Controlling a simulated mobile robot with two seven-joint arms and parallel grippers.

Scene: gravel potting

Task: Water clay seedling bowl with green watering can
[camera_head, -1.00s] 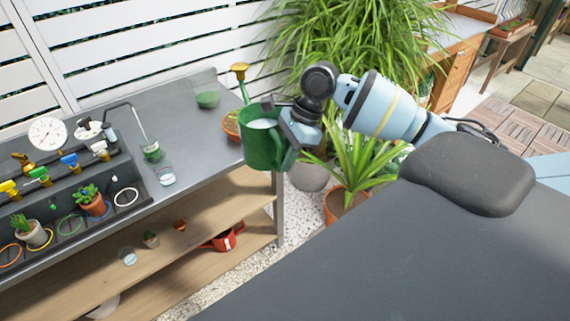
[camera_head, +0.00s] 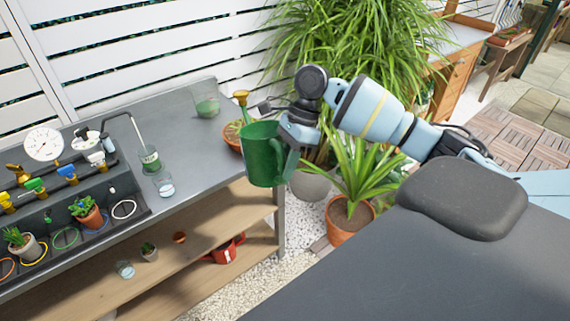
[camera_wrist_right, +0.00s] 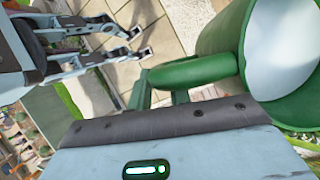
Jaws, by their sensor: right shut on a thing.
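The green watering can (camera_head: 262,158) hangs in the air at the bench's right end. My right gripper (camera_head: 292,138) is shut on its handle, on the can's right side. Its brass rose (camera_head: 240,95) points up at the back left. In the right wrist view the can (camera_wrist_right: 220,35) shows a pale surface inside, and its green handle (camera_wrist_right: 190,72) is at my right gripper. The clay seedling bowl (camera_head: 231,136) sits on the bench behind the can, partly hidden by it. My left gripper (camera_wrist_right: 142,42) shows only in the right wrist view, fingers apart and empty.
Smaller glassware (camera_head: 164,184) and a dark valve tray with potted plants are further left. Large leafy plants (camera_head: 355,185) stand right of the bench.

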